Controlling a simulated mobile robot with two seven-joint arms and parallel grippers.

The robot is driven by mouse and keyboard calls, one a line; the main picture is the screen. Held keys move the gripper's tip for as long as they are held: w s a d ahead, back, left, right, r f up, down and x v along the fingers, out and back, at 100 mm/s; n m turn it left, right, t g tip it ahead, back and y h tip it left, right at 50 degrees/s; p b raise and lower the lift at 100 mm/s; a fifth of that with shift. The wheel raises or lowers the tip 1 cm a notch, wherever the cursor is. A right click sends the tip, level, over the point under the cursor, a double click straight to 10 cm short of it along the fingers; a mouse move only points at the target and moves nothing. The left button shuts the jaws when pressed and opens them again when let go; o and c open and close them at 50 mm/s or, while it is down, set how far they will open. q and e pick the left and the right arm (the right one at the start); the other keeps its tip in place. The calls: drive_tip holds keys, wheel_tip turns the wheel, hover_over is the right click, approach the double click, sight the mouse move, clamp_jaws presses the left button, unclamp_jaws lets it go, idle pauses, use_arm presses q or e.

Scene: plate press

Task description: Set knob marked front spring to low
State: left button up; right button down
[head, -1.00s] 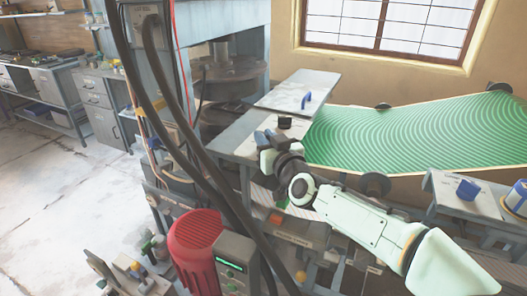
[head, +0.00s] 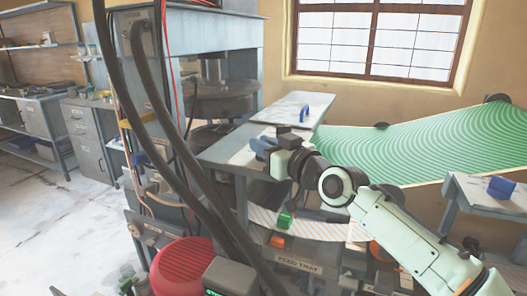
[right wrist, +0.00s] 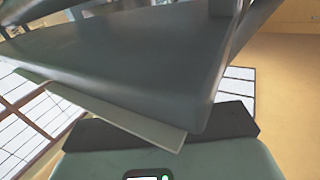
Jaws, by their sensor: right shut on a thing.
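My right gripper (head: 262,146) is at the near part of the grey table, low over or against its top; the exact contact is hidden. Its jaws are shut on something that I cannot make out. In the right wrist view a broad dark grey shape and a thin pale strip fill the space before the gripper's green body (right wrist: 170,165). No label reading front spring is legible in either view, and I cannot tell which part is that knob. My left gripper is not in view.
The grey table (head: 225,150) carries a pale plate with a blue handle (head: 303,113). A green striped sheet (head: 420,145) lies to the right. Below is the feed tray (head: 298,266), with green (head: 285,220) and orange parts. Dark hoses and a red motor (head: 180,270) are at left front.

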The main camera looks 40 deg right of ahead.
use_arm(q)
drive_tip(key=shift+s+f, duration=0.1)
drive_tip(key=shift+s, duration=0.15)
use_arm(e)
drive_tip(key=shift+r, duration=0.1)
drive_tip(key=c, duration=1.1)
unclamp_jaws()
drive_tip(key=shift+c, duration=0.2)
use_arm(q)
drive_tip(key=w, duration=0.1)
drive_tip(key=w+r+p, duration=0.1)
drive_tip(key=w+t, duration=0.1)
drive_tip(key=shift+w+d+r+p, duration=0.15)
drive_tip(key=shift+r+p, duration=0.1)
drive_tip(key=shift+p, duration=0.05)
use_arm(e)
drive_tip(key=s, duration=1.3)
drive_tip(key=shift+s+a, duration=0.2)
